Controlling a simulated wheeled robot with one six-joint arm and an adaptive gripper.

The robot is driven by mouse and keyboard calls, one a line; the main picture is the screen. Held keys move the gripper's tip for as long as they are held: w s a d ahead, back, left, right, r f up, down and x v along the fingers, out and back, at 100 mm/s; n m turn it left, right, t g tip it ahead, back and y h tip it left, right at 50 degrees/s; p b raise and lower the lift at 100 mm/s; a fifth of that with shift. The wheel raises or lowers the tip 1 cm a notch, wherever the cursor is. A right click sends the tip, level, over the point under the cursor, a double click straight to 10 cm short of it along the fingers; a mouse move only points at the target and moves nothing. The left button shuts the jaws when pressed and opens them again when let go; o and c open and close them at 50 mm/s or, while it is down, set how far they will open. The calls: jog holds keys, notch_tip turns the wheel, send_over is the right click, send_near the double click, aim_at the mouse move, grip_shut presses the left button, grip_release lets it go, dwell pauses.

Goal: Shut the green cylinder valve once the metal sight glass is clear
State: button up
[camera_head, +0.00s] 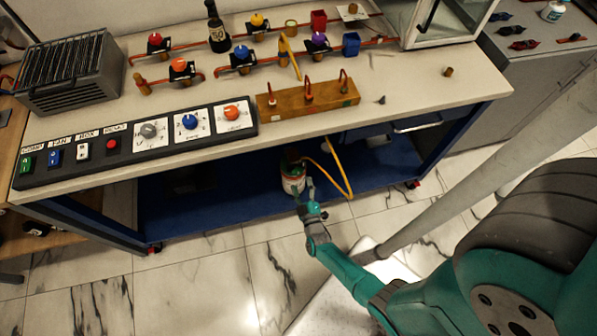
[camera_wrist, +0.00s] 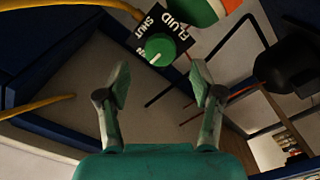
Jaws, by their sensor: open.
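The green valve knob (camera_wrist: 160,49) sits on a black plate lettered FLUID and SHUT in the wrist view. A white mark on the knob points toward its lower left, away from the word SHUT. In the head view the cylinder (camera_head: 292,184) stands on the blue lower shelf. My gripper (camera_wrist: 160,80) is open and empty, its fingers short of the knob and on either side of it. In the head view my gripper (camera_head: 304,190) is beside the cylinder. I cannot single out the metal sight glass.
A yellow hose (camera_head: 341,174) loops from the cylinder toward the bench. The bench top (camera_head: 430,92) overhangs the shelf (camera_head: 235,192). A switch panel (camera_head: 140,142) and a brass-coloured block (camera_head: 307,97) line its front.

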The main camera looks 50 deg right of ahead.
aim_at(298, 174)
jog(key=shift+x, duration=3.1)
jog(key=c, duration=1.1)
